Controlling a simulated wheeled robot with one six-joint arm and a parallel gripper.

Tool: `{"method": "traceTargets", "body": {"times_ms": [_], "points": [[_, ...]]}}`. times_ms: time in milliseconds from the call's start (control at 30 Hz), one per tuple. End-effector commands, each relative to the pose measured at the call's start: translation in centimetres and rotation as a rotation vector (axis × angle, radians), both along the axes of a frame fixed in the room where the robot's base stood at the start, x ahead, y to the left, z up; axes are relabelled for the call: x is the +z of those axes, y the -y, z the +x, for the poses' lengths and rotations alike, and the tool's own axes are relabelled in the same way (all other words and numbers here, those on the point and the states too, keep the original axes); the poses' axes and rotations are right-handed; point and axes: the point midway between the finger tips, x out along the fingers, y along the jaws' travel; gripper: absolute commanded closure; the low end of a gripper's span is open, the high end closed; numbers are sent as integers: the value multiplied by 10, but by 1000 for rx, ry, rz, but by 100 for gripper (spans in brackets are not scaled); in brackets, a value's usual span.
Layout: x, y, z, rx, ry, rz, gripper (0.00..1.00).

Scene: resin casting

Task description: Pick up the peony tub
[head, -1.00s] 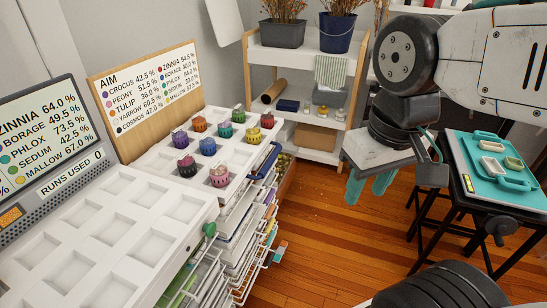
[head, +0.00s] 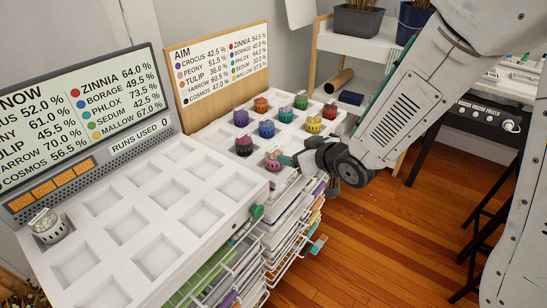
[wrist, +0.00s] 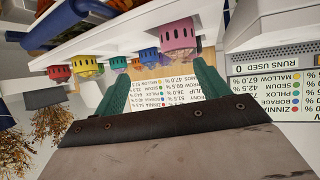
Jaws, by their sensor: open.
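The peony tub (head: 273,159), which I take to be the pink one by the board's pink dot, stands in the front corner of the white tub rack (head: 292,172). My gripper (head: 286,160) is beside it on the right, its teal fingers pointing at it. In the wrist view, which is upside down, the pink tub (wrist: 177,36) is just beyond the fingertips, nearer the right finger. My gripper (wrist: 160,72) is open there with nothing between its fingers. I cannot tell whether a finger touches the tub.
A pale tub (head: 48,226) sits in the near tray of mostly empty square wells (head: 150,205). The AIM board (head: 217,62) stands behind the rack.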

Motion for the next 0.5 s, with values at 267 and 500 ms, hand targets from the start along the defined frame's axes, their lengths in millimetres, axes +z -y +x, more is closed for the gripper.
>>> {"method": "traceTargets", "body": {"times_ms": [267, 500], "points": [[-17, -33, 0, 87, 51, 94, 26], [-25, -49, 21, 88, 54, 94, 26]]}}
